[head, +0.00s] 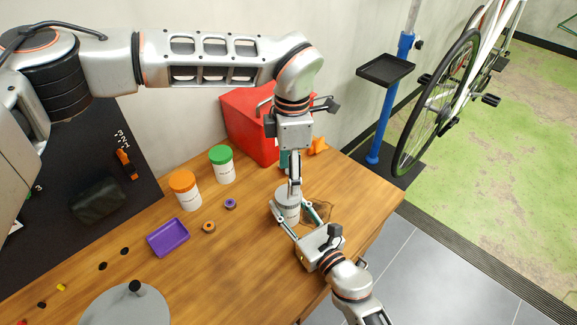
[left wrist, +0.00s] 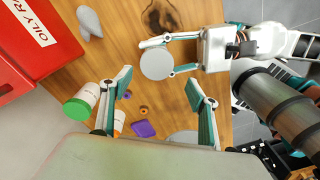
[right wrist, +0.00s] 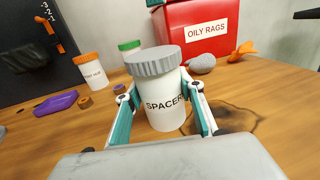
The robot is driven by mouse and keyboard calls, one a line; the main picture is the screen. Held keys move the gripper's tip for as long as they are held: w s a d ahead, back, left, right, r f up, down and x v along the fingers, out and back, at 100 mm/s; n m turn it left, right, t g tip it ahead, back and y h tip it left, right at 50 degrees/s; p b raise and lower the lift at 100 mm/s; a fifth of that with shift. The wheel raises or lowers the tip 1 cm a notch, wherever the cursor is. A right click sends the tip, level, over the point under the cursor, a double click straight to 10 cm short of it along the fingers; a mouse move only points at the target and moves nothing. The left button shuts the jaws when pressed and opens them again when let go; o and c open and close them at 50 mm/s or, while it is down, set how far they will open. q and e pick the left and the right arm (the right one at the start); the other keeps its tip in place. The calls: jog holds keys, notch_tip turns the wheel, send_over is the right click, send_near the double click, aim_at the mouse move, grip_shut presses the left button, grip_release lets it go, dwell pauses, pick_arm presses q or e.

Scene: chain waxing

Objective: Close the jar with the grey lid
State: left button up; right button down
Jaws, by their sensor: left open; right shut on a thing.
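A white jar marked SPACER (right wrist: 164,112) stands upright on the table with the grey lid (right wrist: 153,62) on its top. The lid looks seated, but I cannot tell whether it is tight. My right gripper (right wrist: 163,95) is shut on the jar's body from two sides, below the lid. In the head view the jar (head: 287,208) is partly hidden by my left gripper (head: 294,188), which points down above it. In the left wrist view my left gripper (left wrist: 158,80) is open and empty, with the grey lid (left wrist: 157,63) showing beyond its fingertips.
A red OILY RAGS box (head: 245,125) stands behind the jar. White jars with green (head: 220,155) and orange (head: 182,181) lids stand to the left, near a purple tray (head: 168,238) and small rings (head: 208,227). The table's right edge is close to the jar.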

aim_at(288, 207)
pick_arm(q)
jog(key=n, duration=0.5)
jog(key=shift+r, duration=0.2)
jog(key=n, duration=0.5)
jog(key=shift+r+n, duration=0.2)
jog(key=shift+n, duration=0.1)
jog(key=n, duration=0.5)
jog(key=shift+r+t, duration=0.2)
jog(key=shift+t, duration=0.1)
jog(key=n, duration=0.4)
jog(key=shift+w+r+n, duration=0.1)
jog(key=shift+r+n, duration=0.15)
jog(key=shift+n, duration=0.15)
jog(key=shift+f, duration=0.1)
jog(key=shift+f, duration=3.95)
